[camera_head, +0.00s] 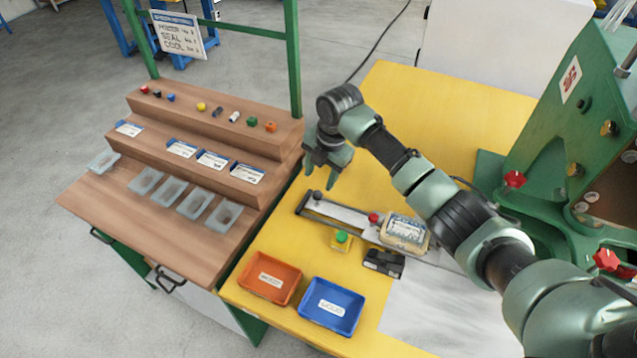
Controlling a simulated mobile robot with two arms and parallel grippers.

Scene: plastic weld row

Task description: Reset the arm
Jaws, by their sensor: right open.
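My right arm (424,186) reaches in from the lower right across the yellow table. My right gripper (327,168) points down above the table's left edge, beside the wooden stepped stand. Its green fingers are apart and nothing shows between them. It is above the far end of a sliding fixture with a black knob (317,195). I cannot tell the exact height of the gripper over the table. My left gripper does not show.
The yellow table (445,108) holds an orange tray (270,279), a blue tray (331,306), a green button (342,237) and a black block (384,262). A green machine (560,150) stands right. The wooden stand (215,125) carries small coloured parts and clear bins.

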